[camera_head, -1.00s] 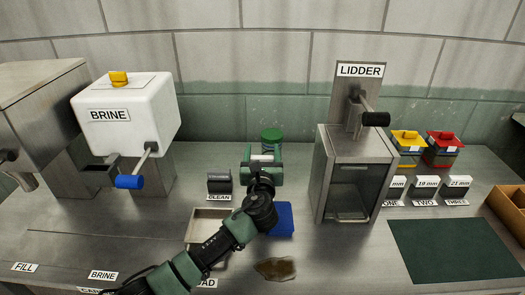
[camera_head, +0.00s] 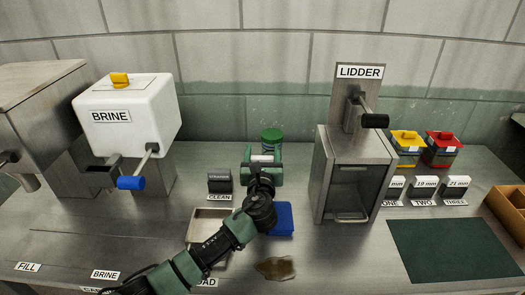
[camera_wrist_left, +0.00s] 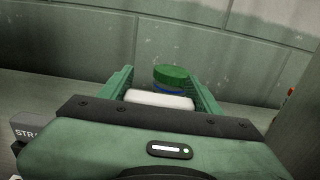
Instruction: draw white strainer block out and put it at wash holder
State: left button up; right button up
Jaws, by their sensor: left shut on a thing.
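My left gripper (camera_head: 262,169) is over the back middle of the steel counter, shut on a white block, which I take for the white strainer block (camera_wrist_left: 160,100). In the left wrist view the block lies between the two green fingers; its lower part is hidden by the gripper body. In the head view only a small white part shows between the fingers. A dark block marked STRAINER (camera_head: 219,182) stands left of the gripper, behind the CLEAN label. I cannot tell which thing is the wash holder. My right gripper is not in view.
A green-lidded jar (camera_head: 271,141) stands just behind the gripper. The LIDDER machine (camera_head: 345,181) is close on the right, the white BRINE tank (camera_head: 126,115) on the left. A shallow tray (camera_head: 209,224), a blue pad (camera_head: 282,219) and a brown puddle (camera_head: 275,268) lie in front.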

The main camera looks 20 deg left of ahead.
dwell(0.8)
pick_arm(q)
jog(key=shift+f+b, duration=1.45)
jog(key=shift+f, duration=1.05)
jog(key=shift+s+f, duration=0.15)
jog(key=shift+f, duration=0.2)
jog(key=shift+d, duration=0.1)
jog(key=shift+r+p, duration=0.5)
jog(key=shift+p, duration=0.05)
jog(key=shift+r+p, duration=0.5)
jog(key=shift+r, duration=0.2)
notch_tip(320, 180, up, 2)
jog(key=shift+r+p, duration=0.1)
jog(key=shift+p, duration=1)
jog(key=shift+p, duration=0.6)
